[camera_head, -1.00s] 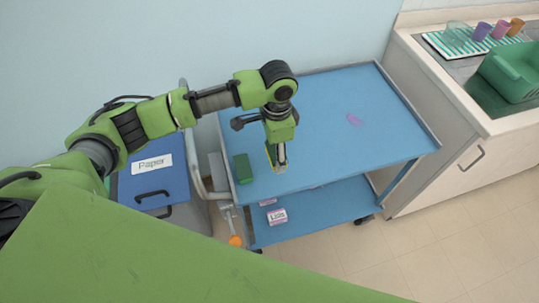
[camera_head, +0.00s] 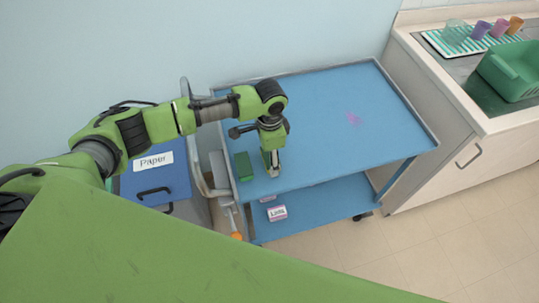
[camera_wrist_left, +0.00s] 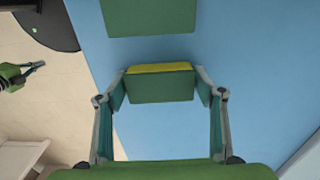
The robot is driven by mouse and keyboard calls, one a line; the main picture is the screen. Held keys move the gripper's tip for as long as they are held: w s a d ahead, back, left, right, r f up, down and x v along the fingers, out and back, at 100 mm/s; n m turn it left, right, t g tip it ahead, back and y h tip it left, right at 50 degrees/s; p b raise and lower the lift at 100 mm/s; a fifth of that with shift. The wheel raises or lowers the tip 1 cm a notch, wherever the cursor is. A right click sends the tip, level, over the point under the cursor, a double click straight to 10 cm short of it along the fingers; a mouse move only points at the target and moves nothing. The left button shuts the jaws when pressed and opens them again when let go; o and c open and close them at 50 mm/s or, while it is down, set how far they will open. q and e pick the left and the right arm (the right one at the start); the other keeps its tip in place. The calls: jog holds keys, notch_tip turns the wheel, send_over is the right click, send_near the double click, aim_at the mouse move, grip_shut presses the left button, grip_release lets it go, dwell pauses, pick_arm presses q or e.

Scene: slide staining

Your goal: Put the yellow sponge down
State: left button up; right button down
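The yellow sponge (camera_wrist_left: 160,68) is between the two fingers of my left gripper (camera_wrist_left: 160,87). Its green face and a thin yellow edge show in the left wrist view, with a finger against each end. In the head view the left gripper (camera_head: 273,170) points down at the left front part of the blue cart top (camera_head: 320,110) and hides the sponge. I cannot tell whether the sponge touches the cart. A green block (camera_head: 243,166) lies just left of the gripper; it also shows in the left wrist view (camera_wrist_left: 150,16). A small green and grey part at that view's left edge may be my right gripper.
The cart top is clear to the right, apart from a purple mark (camera_head: 354,118). A box (camera_head: 277,212) is on the lower shelf. A blue bin lid (camera_head: 160,188) labelled Paper stands left. A counter with a green rack (camera_head: 510,72) and cups is at right.

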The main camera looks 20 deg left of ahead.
pick_arm(q)
jog(key=shift+o, duration=0.6)
jog(key=shift+r, duration=0.2)
notch_tip(320, 180, up, 12)
jog(key=b, duration=0.2)
jog(key=shift+f, duration=0.1)
